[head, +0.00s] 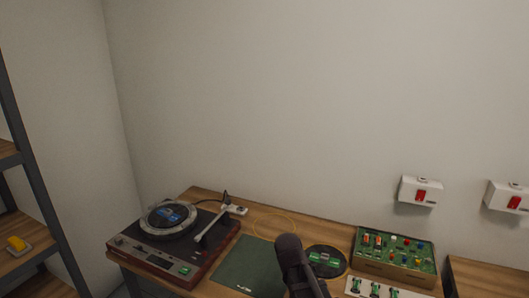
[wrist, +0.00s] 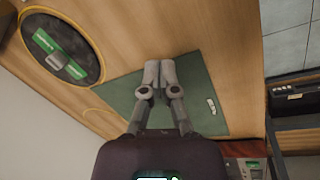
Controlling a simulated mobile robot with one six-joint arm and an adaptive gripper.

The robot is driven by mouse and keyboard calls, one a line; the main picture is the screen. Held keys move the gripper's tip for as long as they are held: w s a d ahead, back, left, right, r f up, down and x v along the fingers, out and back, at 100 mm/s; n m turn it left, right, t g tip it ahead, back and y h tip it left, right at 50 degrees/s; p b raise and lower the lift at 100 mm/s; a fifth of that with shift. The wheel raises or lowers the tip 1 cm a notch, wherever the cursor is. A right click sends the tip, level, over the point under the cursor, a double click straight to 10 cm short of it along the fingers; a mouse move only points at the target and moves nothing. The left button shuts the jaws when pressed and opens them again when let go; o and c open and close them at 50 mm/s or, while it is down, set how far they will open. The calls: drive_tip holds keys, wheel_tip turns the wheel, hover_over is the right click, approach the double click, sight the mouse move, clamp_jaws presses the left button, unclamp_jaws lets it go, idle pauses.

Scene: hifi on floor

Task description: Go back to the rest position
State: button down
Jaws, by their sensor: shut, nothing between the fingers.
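My gripper (wrist: 160,68) shows in the wrist view with its two grey fingers together and nothing between them. It is over the green mat (wrist: 203,88) on the wooden table (wrist: 180,30). In the head view only a dark part of my arm shows at the bottom middle, in front of the right side of the green mat (head: 245,262); the fingers are out of sight there.
A turntable (head: 140,248) stands at the table's left end. Right of the mat are a round black disc (head: 340,259), a green panel box (head: 405,246) and a white strip (head: 362,288). White switch boxes (head: 407,190) hang on the wall. A shelf (head: 35,234) stands far left.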

drive_tip(key=s+d+m+g+y, duration=0.1)
drive_tip(key=s+d+m+y, duration=0.1)
drive_tip(key=s+d+m, duration=0.5)
drive_tip(key=shift+d+m, duration=0.2)
drive_tip(key=shift+m, duration=0.3)
idle(0.7)
